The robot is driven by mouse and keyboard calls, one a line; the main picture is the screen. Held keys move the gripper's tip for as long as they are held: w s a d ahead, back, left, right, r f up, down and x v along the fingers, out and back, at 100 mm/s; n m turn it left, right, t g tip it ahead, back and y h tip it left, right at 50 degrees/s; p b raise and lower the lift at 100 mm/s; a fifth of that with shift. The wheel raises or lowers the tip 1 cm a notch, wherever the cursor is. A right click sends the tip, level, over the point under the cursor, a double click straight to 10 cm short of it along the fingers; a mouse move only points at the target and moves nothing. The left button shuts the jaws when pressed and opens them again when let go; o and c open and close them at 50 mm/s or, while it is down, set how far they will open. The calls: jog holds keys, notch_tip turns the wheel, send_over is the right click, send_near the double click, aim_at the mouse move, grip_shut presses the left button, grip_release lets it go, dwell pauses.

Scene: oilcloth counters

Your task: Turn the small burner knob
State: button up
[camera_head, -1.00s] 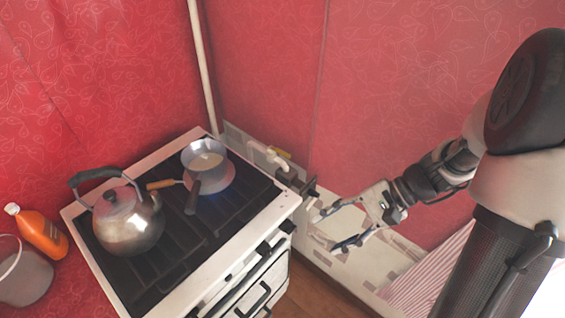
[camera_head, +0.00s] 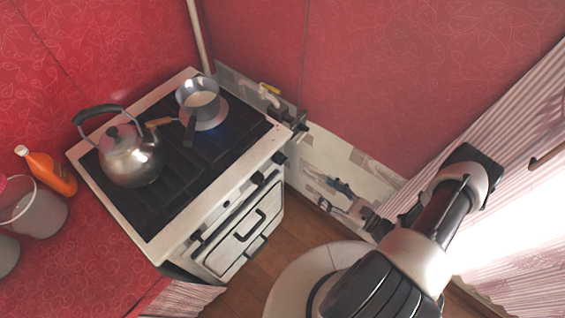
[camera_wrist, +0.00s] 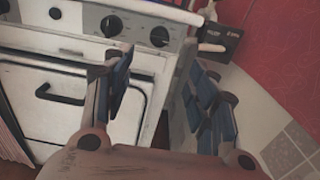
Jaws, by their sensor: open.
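The white stove (camera_head: 205,222) has dark round knobs along its front panel. In the wrist view, one knob (camera_wrist: 159,36) is at the right, with another knob (camera_wrist: 111,26) beside it and a third (camera_wrist: 55,13) further left. I cannot tell which one is for the small burner. In the head view, a knob (camera_head: 280,158) shows near the stove's right front corner. My gripper (camera_head: 333,196) is open and empty, to the right of the stove front and apart from the knobs. In the wrist view, the open fingers (camera_wrist: 163,78) point toward the panel, below the right knob.
A kettle (camera_head: 130,160) and a saucepan (camera_head: 198,95) stand on the cooktop (camera_head: 180,180); the pan's handle points forward. Blue flame shows by the pan. A pipe and valve (camera_head: 298,128) are at the stove's right. An oven handle (camera_wrist: 60,95) sticks out below the panel.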

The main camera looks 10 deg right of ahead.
aim_at(285, 161)
jog(key=b+x, duration=0.2)
jog(key=x, duration=1.5)
jog(key=shift+w+a+f, duration=0.1)
jog(key=shift+c, duration=0.3)
jog(key=c, duration=1)
